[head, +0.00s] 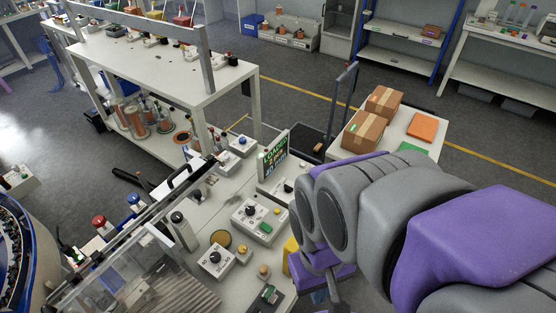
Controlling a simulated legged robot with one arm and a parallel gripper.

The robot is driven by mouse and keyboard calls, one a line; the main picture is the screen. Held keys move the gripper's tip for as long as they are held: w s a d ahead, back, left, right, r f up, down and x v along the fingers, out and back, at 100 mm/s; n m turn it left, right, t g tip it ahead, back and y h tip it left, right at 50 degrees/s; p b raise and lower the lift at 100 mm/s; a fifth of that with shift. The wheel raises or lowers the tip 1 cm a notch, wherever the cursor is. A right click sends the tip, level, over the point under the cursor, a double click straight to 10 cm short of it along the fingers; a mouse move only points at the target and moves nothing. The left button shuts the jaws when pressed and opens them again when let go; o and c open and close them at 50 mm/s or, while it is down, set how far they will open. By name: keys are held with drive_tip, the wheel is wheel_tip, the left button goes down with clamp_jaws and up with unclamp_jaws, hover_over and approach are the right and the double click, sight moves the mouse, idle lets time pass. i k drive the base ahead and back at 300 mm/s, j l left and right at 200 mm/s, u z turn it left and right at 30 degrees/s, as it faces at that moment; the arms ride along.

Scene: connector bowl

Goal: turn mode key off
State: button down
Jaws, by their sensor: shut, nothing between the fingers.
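I cannot single out the mode key by a readable label. A white control box (250,228) on the near workbench has a black rotary knob (250,211) with marks around it, a green button (265,227) and a yellow button (277,211). My gripper (334,292) shows only partly at the bottom, right of the boxes, below my purple and grey arm. It looks shut and empty.
A yellow block (292,250) stands close to my arm. A dark device (269,294) and a wooden-topped peg (263,271) sit at the bench's front. A clear-covered machine (110,285) fills the left. Cardboard boxes (371,130) stand on a table behind my arm.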

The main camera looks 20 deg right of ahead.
sight(288, 189)
drive_tip(key=i+l+z, duration=0.1)
drive_tip(key=l, duration=0.25)
drive_tip(key=i+l+z, duration=0.1)
drive_tip(key=l, duration=0.25)
drive_tip(key=i+l+z, duration=0.1)
drive_tip(key=i+l, duration=0.15)
drive_tip(key=i+l+z, duration=0.1)
drive_tip(key=l, duration=0.35)
drive_tip(key=i, duration=0.05)
